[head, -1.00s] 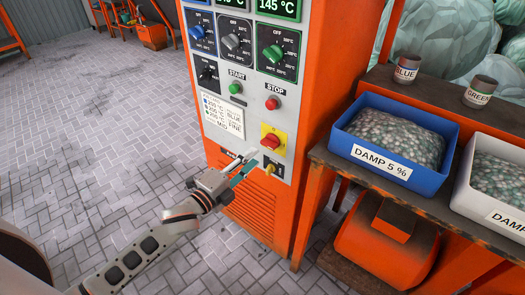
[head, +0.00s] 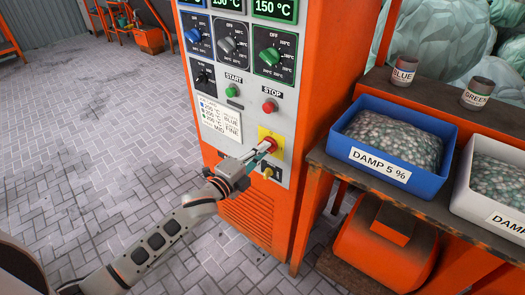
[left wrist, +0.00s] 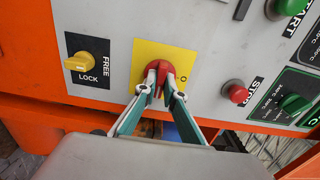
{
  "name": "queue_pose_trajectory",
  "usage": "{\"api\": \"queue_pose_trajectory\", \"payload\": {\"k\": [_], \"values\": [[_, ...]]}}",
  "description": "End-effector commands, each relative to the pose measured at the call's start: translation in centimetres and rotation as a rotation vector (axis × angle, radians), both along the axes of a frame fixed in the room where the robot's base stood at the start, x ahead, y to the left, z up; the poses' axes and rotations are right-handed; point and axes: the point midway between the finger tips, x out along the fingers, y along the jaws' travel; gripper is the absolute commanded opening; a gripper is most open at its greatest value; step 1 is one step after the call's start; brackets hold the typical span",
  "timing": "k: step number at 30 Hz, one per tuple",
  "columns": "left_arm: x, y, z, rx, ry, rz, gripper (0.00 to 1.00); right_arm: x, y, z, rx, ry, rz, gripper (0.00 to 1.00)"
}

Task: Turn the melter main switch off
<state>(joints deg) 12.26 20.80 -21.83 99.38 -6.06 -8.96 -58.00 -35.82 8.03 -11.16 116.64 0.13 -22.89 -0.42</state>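The main switch is a red rotary knob (head: 272,144) on a yellow plate (head: 278,134), low on the grey panel of the orange melter cabinet. In the left wrist view the red knob (left wrist: 161,68) shows on its yellow plate (left wrist: 146,51), with an "O" mark to its right. My left gripper (head: 266,149) is at the knob. Its two fingertips (left wrist: 161,84) lie close together with the knob's red grip between them, and they hide part of it. They look closed on it. My right gripper is not in view.
A yellow FREE/LOCK knob (left wrist: 80,62) sits beside the switch plate. A red STOP button (head: 269,106) and green START button (head: 232,91) are above. A bench with a blue bin (head: 345,153) of damp flakes stands right of the cabinet. Paved floor is clear to the left.

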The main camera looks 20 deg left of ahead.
Motion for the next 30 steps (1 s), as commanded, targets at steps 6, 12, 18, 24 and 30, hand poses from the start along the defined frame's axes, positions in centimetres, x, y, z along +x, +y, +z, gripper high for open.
{"api": "queue_pose_trajectory", "payload": {"k": [6,12,18,24,30], "values": [[0.0,0.0,0.0,-0.001,0.0,0.0,0.0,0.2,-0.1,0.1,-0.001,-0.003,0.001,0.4],[0.0,0.0,0.2,-0.031,0.01,0.0,0.0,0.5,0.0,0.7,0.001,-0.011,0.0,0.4],[0.0,0.0,0.5,-0.125,0.043,0.0,0.0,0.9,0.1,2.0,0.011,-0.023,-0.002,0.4],[0.0,0.0,0.5,-0.28,0.101,0.0,0.0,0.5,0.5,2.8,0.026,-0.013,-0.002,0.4],[0.0,0.0,0.5,-0.46,0.166,0.0,0.0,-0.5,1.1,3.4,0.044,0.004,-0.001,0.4]]}}
